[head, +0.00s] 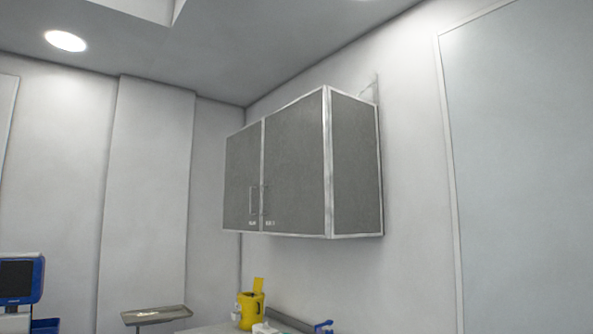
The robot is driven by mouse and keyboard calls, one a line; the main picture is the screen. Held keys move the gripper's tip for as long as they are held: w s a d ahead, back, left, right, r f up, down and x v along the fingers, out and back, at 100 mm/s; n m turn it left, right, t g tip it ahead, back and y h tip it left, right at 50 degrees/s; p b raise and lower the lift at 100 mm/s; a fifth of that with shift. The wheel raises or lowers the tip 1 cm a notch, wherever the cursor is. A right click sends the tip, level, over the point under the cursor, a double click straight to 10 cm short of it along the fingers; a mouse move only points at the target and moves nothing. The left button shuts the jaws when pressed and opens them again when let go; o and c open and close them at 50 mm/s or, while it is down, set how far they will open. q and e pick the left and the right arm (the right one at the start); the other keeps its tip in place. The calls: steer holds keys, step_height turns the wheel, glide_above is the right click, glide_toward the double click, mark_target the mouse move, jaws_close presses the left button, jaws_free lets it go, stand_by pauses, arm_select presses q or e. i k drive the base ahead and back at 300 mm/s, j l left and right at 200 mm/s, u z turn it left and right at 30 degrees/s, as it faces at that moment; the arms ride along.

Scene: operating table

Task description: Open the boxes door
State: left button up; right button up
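A grey wall cabinet (355,165) with light metal edging hangs on the right-hand wall. Its front has two doors, a left door (238,170) and a wider-looking right door (297,165). Both doors look shut. Two thin upright handles sit side by side near the seam between the doors, the left handle (251,201) and the right handle (262,200). Small pale labels show near the bottom edge by the handles, too small to read. Neither of my grippers is in the head view.
Below the cabinet are a yellow container (250,308), a blue object (323,327) and a counter top at the bottom edge. A metal tray (155,315) stands left of them, and a blue-framed monitor (20,279) is at far left. The space before the doors looks clear.

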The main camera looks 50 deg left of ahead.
mark_target(295, 191)
steer(key=j+u, duration=0.1)
steer(key=u, duration=1.5)
steer(key=i+j+z, duration=0.15)
steer(key=i+j, duration=0.4)
steer(key=i, duration=0.3)
steer(key=i+j+z, duration=0.2)
steer(key=i+j, duration=0.45)
steer(key=i, duration=0.15)
